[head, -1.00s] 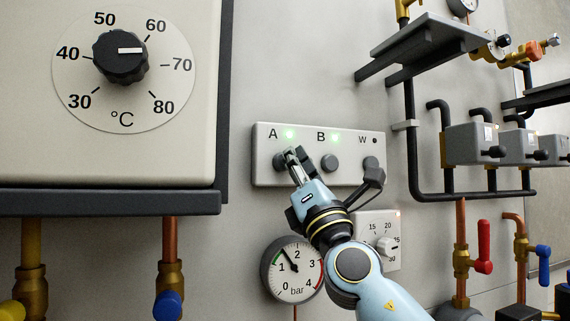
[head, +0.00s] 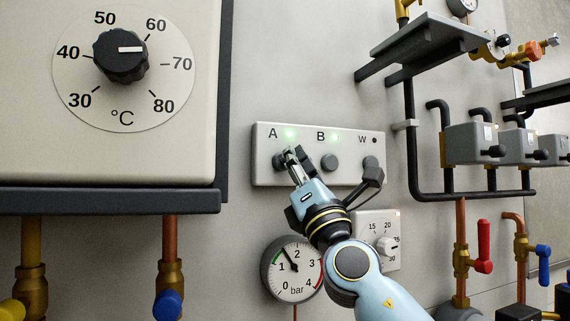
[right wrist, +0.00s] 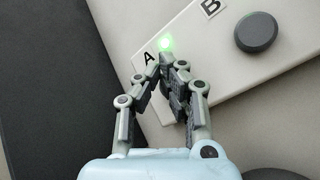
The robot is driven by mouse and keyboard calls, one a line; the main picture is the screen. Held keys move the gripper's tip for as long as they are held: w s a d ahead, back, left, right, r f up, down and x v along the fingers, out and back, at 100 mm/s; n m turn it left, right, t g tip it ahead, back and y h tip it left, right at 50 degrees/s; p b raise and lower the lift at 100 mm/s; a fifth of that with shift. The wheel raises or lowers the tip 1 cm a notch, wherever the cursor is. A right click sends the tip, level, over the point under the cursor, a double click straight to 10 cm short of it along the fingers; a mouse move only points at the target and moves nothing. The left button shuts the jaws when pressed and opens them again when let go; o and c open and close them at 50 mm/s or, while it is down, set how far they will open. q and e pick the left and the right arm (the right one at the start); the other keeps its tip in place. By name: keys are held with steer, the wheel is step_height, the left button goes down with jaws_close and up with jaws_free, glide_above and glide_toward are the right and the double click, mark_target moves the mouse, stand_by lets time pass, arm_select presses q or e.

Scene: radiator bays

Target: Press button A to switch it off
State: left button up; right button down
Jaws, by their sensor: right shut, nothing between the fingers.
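The button panel (head: 350,178) is a pale plate on the wall with labels A, B and W. The green light of A (head: 290,134) is lit; it also glows in the right wrist view (right wrist: 165,43). Button A (head: 277,161) is mostly hidden behind my right gripper (head: 290,155). In the right wrist view my right gripper (right wrist: 165,62) is shut and empty, its tips at the panel beside label A, covering the button. I cannot tell whether the tips touch it. Button B (head: 329,162) is dark and round, with its green light lit. My left gripper is not in view.
A temperature dial (head: 121,57) sits on the boiler front at the left. A pressure gauge (head: 293,269) and a small thermostat (head: 380,242) are below the panel. Black pipes (head: 411,160) and a shelf (head: 425,42) stand to the right.

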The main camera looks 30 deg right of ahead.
steer(key=shift+w, duration=0.25)
steer(key=shift+d, duration=0.1)
steer(key=shift+s, duration=0.15)
steer(key=shift+s+a, duration=0.2)
stand_by(0.3)
steer(key=s+a, duration=0.1)
steer(key=s, duration=0.5)
steer(key=shift+a+p, duration=0.2)
steer(key=shift+p, duration=0.2)
steer(key=shift+d, duration=0.1)
